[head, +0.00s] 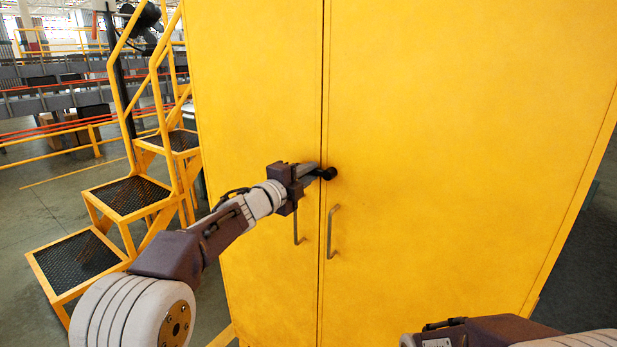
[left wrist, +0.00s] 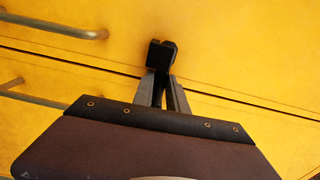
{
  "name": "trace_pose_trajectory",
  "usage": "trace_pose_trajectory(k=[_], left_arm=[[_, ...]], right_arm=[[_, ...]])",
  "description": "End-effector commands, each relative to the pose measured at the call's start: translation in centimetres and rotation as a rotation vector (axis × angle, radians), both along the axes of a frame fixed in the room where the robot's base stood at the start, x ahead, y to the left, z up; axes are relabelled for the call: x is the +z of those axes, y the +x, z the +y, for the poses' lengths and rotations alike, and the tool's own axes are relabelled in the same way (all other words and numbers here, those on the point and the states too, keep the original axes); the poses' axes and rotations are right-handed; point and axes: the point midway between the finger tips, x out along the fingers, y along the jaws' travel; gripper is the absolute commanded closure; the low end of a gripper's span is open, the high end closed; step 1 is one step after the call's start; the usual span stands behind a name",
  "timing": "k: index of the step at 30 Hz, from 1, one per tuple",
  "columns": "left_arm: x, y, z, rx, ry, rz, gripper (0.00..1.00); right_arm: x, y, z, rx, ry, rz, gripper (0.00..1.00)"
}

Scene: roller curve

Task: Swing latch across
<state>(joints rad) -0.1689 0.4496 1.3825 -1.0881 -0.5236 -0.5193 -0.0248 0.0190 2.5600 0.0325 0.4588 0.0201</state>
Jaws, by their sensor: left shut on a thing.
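A small black latch (head: 327,173) sits on the front of the yellow cabinet (head: 450,150), at the seam between its two doors and above the handles. It also shows in the left wrist view (left wrist: 160,54). My left gripper (head: 314,171) reaches in from the left and is shut on the latch; in the left wrist view its fingers (left wrist: 161,88) meet at the latch's near end. The fingers hide part of the latch. My right arm shows only in part at the bottom right of the head view; its gripper is out of frame.
Two metal door handles, a right one (head: 332,232) and a left one (head: 299,226), hang just below the latch. A yellow step ladder (head: 130,195) stands left of the cabinet. Rails and conveyors (head: 50,75) lie behind it. Open floor shows at far left.

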Motion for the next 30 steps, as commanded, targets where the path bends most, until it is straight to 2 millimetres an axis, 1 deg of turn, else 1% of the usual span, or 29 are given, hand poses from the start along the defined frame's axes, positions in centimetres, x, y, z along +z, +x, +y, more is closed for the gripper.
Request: trace_pose_trajectory(k=[6,18,19,20,21,30], left_arm=[[0.23,-0.04,-0.06,-0.002,0.029,-0.023,1.0],[0.27,-0.04,-0.06,-0.002,0.035,-0.027,1.0],[0.27,-0.04,-0.06,-0.002,0.035,-0.027,0.79],[0.27,-0.04,-0.06,-0.002,0.035,-0.027,0.71],[0.26,-0.04,-0.06,-0.002,0.034,-0.026,0.6],[0.17,-0.08,0.03,-0.001,0.033,-0.024,0.6]], right_arm=[[-0.04,0.0,0.0,0.0,0.0,0.0,0.38],[-0.04,0.0,0.0,0.0,0.0,0.0,0.38],[-0.04,0.0,0.0,0.0,0.0,0.0,0.38],[-0.04,0.0,0.0,0.0,0.0,0.0,0.38],[-0.04,-0.01,0.0,0.0,0.0,0.0,0.38],[-0.09,0.0,0.0,0.0,0.0,0.0,0.38]])
